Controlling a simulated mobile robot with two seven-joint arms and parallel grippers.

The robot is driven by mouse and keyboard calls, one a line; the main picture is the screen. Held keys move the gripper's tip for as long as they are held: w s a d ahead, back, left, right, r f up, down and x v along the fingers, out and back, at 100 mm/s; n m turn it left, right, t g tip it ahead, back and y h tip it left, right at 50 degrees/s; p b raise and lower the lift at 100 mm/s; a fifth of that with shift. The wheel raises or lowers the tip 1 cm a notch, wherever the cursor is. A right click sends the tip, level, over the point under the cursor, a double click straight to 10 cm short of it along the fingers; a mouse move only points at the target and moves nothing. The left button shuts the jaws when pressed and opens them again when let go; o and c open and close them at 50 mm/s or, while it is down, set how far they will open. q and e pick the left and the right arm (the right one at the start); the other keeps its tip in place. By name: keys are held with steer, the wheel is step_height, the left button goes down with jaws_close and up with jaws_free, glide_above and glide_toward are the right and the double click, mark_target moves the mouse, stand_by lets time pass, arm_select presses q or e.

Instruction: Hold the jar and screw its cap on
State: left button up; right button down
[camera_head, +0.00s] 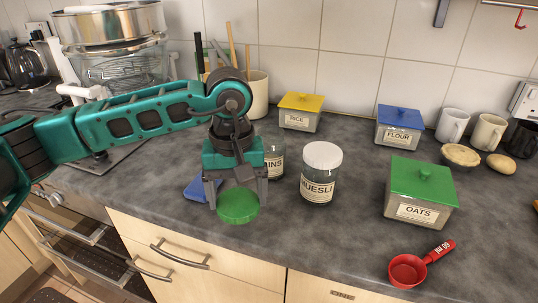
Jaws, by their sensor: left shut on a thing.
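My left gripper (237,190) points down and is shut on a round green cap-like thing (238,207), held near the counter's front edge. Whether it touches the counter I cannot tell. A glass jar (275,163) with a label ending in "INS" stands behind and right of the gripper, partly hidden by it; I cannot see its top clearly. A glass jar labelled MUESLI (319,184) stands upright to the right, apart from the gripper, with a white cap (322,156) on its mouth. My right gripper is not in view.
A blue flat thing (198,190) lies partly behind my gripper. Boxes marked RICE (298,118), FLOUR (397,135) and OATS (418,208) stand to the right. A red scoop (408,270) lies at the front right. Bare counter (350,235) lies in front of the muesli jar.

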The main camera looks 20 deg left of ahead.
mark_target(230, 206)
arm_select(q)
steer(key=f+m, duration=0.1)
steer(key=s+f+m, duration=0.1)
steer(key=m, duration=0.2)
steer(key=shift+s+a+f+m, duration=0.3)
steer(key=shift+s+a+f, duration=0.1)
